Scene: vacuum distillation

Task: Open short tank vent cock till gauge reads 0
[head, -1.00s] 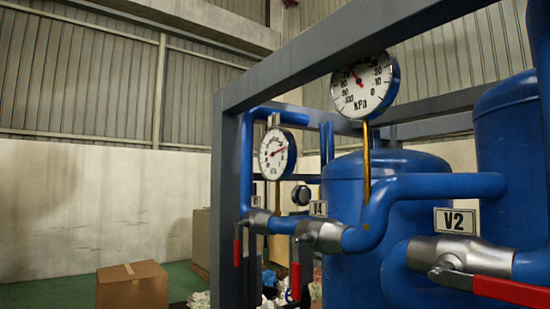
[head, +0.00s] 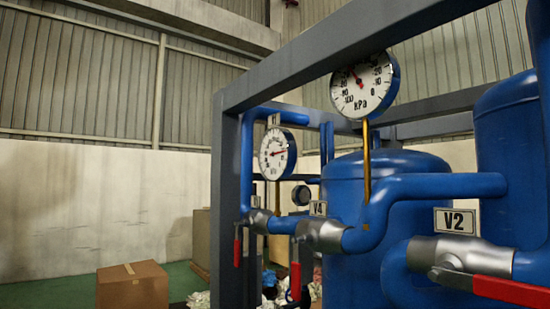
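Neither of my grippers shows in the head view. A short blue tank (head: 335,190) stands in the middle, behind pipes. A kPa gauge (head: 364,87) on a brass stem stands above the pipe in front of it, its needle pointing up-left. A second, smaller gauge (head: 277,154) is further left, its needle pointing right. A grey valve (head: 322,235) by the V4 label (head: 318,208) has a red handle (head: 296,281) hanging down. Another valve (head: 259,220) to its left also has a hanging red handle (head: 237,250). Which one is the vent cock, I cannot tell.
A valve (head: 440,252) under the V2 label (head: 455,221) has a red handle (head: 510,290) lying along its pipe. A taller blue tank (head: 508,150) stands at right. A dark grey frame (head: 229,200) surrounds the rig. A cardboard box (head: 132,287) sits on the green floor at left.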

